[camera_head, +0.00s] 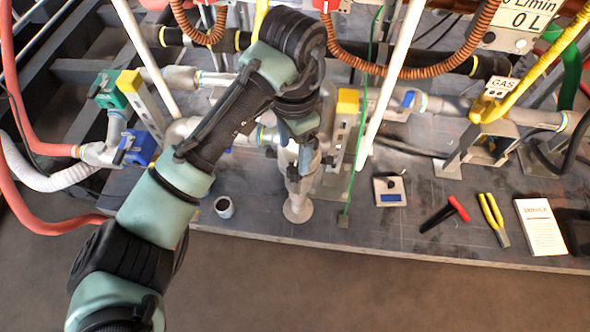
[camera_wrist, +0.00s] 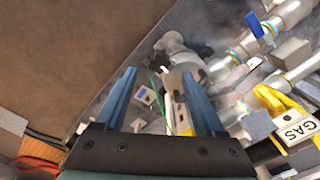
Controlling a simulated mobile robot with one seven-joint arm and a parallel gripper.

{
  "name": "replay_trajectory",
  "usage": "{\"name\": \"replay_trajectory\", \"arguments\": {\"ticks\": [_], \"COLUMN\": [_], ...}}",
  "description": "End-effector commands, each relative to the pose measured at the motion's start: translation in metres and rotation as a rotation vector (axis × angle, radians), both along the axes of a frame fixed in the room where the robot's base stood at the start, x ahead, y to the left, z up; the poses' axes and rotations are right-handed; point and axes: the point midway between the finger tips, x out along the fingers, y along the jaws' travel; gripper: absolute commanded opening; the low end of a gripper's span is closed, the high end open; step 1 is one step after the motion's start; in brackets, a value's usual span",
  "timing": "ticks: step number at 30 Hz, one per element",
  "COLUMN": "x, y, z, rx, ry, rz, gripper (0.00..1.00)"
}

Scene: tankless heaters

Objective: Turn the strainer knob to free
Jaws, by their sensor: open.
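A grey metal fitting, which looks like the strainer, stands below my arm in the head view; its lower end has a round, pale disc-like cap (camera_head: 298,211), probably the knob. In the wrist view a round grey fitting (camera_wrist: 172,42) lies beyond my fingertips, likely the same part. My gripper (camera_wrist: 159,75) is open, its two blue fingers spread apart with nothing held. In the head view my gripper (camera_head: 299,168) points down at the fitting, and my wrist hides its upper part. I cannot tell whether the fingers touch it.
Yellow-topped brackets (camera_head: 347,103) and pipes flank the fitting. A thin green line (camera_head: 352,175) runs close on its right. A small cup (camera_head: 224,207), a red-handled tool (camera_head: 445,213), yellow pliers (camera_head: 494,217) and a white booklet (camera_head: 540,226) lie along the front edge.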

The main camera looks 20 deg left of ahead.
Motion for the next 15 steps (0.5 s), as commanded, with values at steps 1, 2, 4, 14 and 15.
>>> {"name": "replay_trajectory", "arguments": {"ticks": [1,2,4,14,15], "x": [0.000,-0.001,0.000,0.000,0.000], "y": [0.001,0.001,0.001,0.000,0.000], "z": [-0.018,-0.024,-0.038,-0.071,-0.072], "rx": [0.000,0.000,0.001,0.000,0.000], "ry": [0.001,0.001,0.001,-0.001,-0.001], "rz": [0.002,0.002,0.002,0.002,0.002], "gripper": [0.71,0.71,0.71,0.71,0.71]}}
